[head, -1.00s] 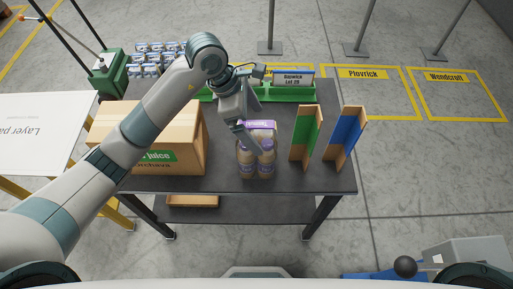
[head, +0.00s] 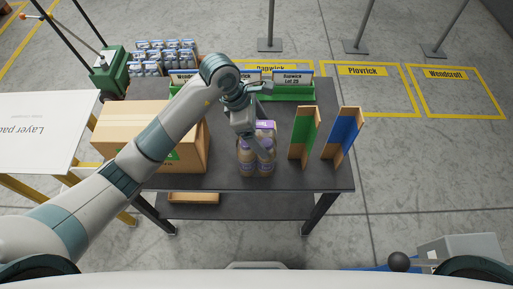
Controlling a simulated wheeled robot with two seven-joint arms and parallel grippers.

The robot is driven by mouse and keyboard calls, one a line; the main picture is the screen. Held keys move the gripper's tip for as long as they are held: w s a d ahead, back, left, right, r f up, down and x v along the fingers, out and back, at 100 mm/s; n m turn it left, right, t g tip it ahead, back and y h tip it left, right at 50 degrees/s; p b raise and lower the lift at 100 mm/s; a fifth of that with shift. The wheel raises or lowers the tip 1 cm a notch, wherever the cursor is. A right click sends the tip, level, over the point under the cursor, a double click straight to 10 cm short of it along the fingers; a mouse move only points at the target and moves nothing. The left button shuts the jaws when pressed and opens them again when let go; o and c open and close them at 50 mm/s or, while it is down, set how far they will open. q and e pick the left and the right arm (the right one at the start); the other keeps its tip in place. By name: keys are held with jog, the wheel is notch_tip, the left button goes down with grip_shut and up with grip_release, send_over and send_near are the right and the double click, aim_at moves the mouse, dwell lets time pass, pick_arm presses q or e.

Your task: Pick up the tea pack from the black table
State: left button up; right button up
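The tea pack (head: 247,163), several brown bottles grouped under a purple-labelled top, stands upright on the black table (head: 290,180) near its middle. My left gripper (head: 257,146) points down over the pack, and its fingers overlap the pack in the head view. The gripper hides part of the pack's top and back. I cannot tell whether the fingers touch the pack or how far apart they are. My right gripper is not in view.
A cardboard juice box (head: 125,127) stands to the left, partly behind my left arm. Green (head: 303,132) and blue (head: 343,132) divider pieces stand close to the right. A green rack with name cards (head: 292,87) lines the back. The table's front right is clear.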

aim_at(262, 123)
pick_arm(q)
jog(key=c, duration=0.5)
jog(key=shift+w+r, duration=0.1)
jog(key=shift+c, duration=0.5)
jog(key=shift+r, duration=0.1)
jog(key=shift+c, duration=1.4)
jog(key=shift+r+b, duration=1.1)
jog(key=shift+r, duration=0.7)
jog(key=s+d+r+b, duration=0.1)
jog(key=s+d+r, duration=0.1)
jog(key=s, duration=0.1)
jog(key=s+d+r+b, duration=0.1)
jog(key=s+r, duration=0.1)
jog(key=s, duration=0.1)
jog(key=s+d+r+b, duration=0.2)
jog(key=s, duration=0.1)
jog(key=shift+d+r, duration=0.2)
jog(key=shift+d, duration=0.15)
jog(key=shift+c, duration=1)
jog(key=shift+s+d+r, duration=0.25)
jog(key=shift+s+r, duration=0.15)
jog(key=shift+s, duration=0.1)
